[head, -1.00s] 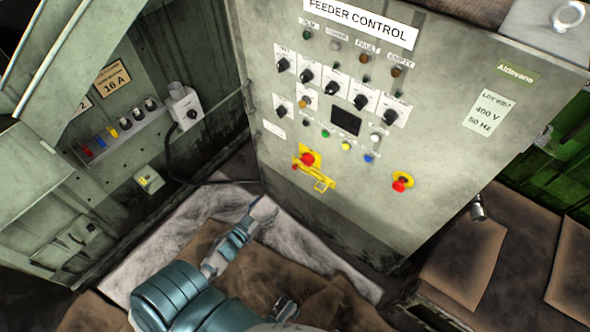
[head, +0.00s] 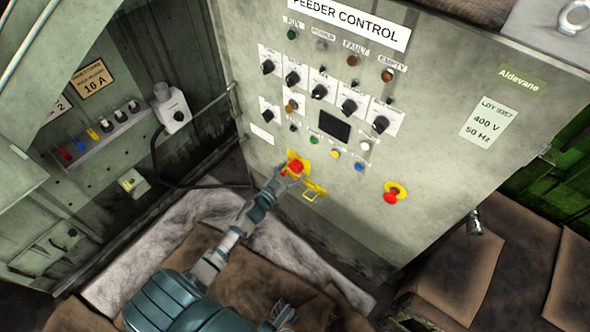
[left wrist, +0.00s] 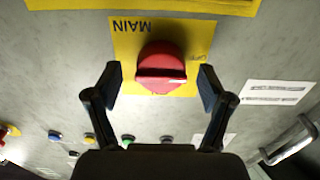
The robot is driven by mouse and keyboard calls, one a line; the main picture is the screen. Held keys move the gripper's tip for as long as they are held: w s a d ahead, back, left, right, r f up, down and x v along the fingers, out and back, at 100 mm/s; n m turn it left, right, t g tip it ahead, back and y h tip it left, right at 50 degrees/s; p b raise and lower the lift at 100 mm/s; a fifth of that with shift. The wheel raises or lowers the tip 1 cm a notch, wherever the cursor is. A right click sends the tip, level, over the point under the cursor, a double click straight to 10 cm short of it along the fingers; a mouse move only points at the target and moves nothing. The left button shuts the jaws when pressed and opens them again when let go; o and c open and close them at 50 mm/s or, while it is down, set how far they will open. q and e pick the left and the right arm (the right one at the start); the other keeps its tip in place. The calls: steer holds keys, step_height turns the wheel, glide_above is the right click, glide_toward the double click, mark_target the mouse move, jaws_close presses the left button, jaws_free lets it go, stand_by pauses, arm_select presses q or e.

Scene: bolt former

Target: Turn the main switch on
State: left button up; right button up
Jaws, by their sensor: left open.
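The main switch is a red rotary knob on a yellow plate marked MAIN, on the feeder control panel. It shows in the head view (head: 296,166) and, upside down, in the left wrist view (left wrist: 160,70). Its grip bar lies roughly level in the wrist view. My left gripper (head: 284,180) is at the switch; in the wrist view its open fingers (left wrist: 160,88) stand either side of the knob, with gaps on both sides. Whether the tips reach the knob's depth I cannot tell. A grey gripper-like part, seemingly my right gripper (head: 280,317), shows at the bottom edge.
A red emergency button (head: 391,196) sits farther right. Black selector knobs and coloured buttons (head: 359,167) are above. A cabinet with a grey switch box (head: 171,107) stands left.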

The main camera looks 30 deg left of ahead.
arm_select(q)
steer(key=shift+w+a, duration=0.1)
steer(key=shift+w, duration=0.5)
arm_select(e)
steer(key=shift+w+a+r+t, duration=0.15)
steer(key=shift+w+a+t, duration=0.15)
steer(key=shift+w, duration=0.1)
arm_select(q)
steer(key=c, duration=1.2)
arm_select(e)
steer(key=shift+d, duration=0.1)
